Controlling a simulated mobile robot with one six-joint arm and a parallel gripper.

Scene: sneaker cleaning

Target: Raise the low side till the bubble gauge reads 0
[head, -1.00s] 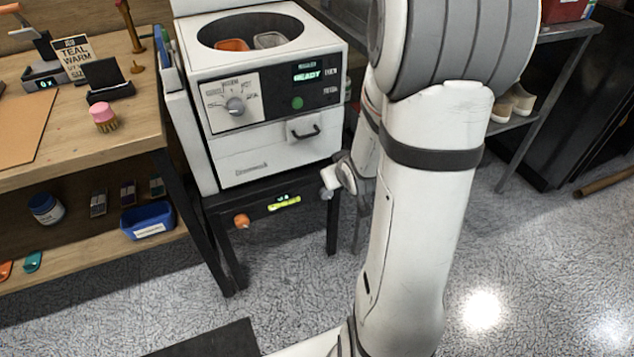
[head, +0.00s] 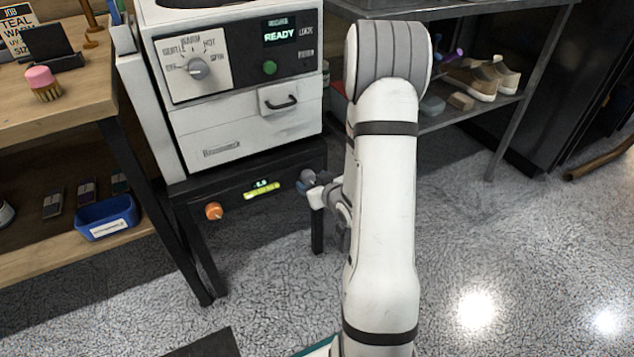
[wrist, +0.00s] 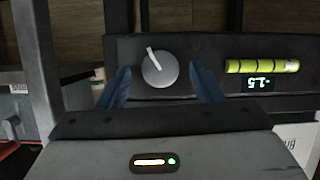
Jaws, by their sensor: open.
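The bubble gauge (head: 262,190) is a yellow-green tube on the front of the black stand under the white machine. It also shows in the wrist view (wrist: 262,67), with a pale patch near its right end. The small display (wrist: 256,84) beside it appears upside down there and is hard to read. An orange knob (head: 213,211) is at the stand's left. A grey knob (wrist: 158,70) with a pale pointer is at its right end. My gripper (wrist: 158,78) is open, its blue fingers on either side of the grey knob; contact cannot be told.
The white machine (head: 240,115) reads READY and rests on the stand. A wooden bench (head: 75,110) with a blue bin (head: 105,217) on its lower shelf stands at left. A metal shelf with shoes (head: 470,80) is at right. The floor in front is mostly clear.

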